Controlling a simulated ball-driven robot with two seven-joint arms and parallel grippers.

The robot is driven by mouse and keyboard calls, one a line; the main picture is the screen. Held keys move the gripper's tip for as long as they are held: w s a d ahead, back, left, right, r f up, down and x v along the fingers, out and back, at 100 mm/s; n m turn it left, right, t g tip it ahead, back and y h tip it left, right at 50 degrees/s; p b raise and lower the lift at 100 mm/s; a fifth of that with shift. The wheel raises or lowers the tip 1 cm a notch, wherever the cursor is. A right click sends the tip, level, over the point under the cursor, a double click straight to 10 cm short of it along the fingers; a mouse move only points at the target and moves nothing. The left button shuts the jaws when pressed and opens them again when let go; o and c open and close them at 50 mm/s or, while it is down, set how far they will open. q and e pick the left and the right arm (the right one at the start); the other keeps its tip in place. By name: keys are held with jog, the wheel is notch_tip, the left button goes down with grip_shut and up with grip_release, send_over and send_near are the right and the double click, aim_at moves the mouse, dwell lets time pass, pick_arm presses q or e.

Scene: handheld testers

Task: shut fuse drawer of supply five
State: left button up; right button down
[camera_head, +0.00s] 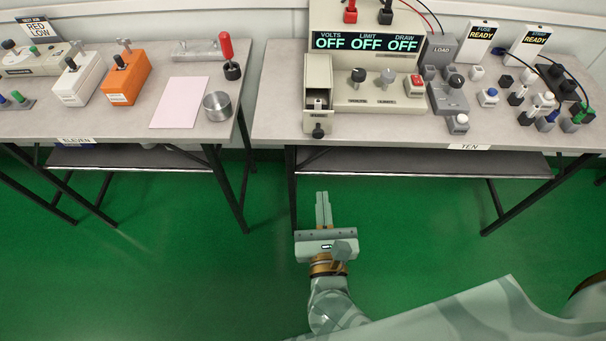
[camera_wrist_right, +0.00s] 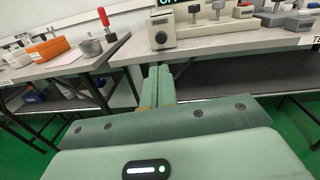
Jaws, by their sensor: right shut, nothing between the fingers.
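A beige power supply (camera_head: 385,92) stands on the right bench, its display reading OFF under VOLTS, LIMIT and DRAW. The fuse drawer (camera_head: 341,124) at its left front corner sticks out toward me, open at the top, with a dark knob (camera_head: 318,131) on its front. Its front face (camera_wrist_right: 161,20) also shows in the right wrist view, above the fingers. My right gripper (camera_head: 323,196) is shut and empty, in front of and below the bench edge, apart from the drawer. Its fingers (camera_wrist_right: 159,72) point toward the bench. My left gripper is out of view.
The right bench (camera_head: 290,115) carries a LOAD box (camera_head: 438,50), switches, plugs and two READY signs. The left bench (camera_head: 120,122) holds an orange box (camera_head: 126,78), a metal cup (camera_head: 217,106) and a red-handled tool (camera_head: 227,50). A gap separates the benches.

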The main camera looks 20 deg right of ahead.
jog(key=m, duration=0.1)
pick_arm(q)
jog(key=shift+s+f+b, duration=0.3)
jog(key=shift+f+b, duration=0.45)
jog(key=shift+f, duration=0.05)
pick_arm(e)
send_near(320, 123)
jog(key=x, duration=0.3)
jog(key=shift+w+a+f, duration=0.15)
jog(key=shift+a+f, duration=0.05)
jog(key=shift+w, duration=0.1)
jog(key=x, duration=0.7)
jog(key=shift+w+d+f+b, duration=0.2)
jog(key=shift+d+b, duration=0.1)
jog(key=shift+b, duration=0.1)
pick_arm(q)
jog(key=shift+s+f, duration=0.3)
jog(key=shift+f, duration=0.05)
pick_arm(e)
jog(key=shift+w+d+r+h, duration=0.1)
jog(key=shift+r+h, duration=0.2)
jog(key=shift+r, duration=0.15)
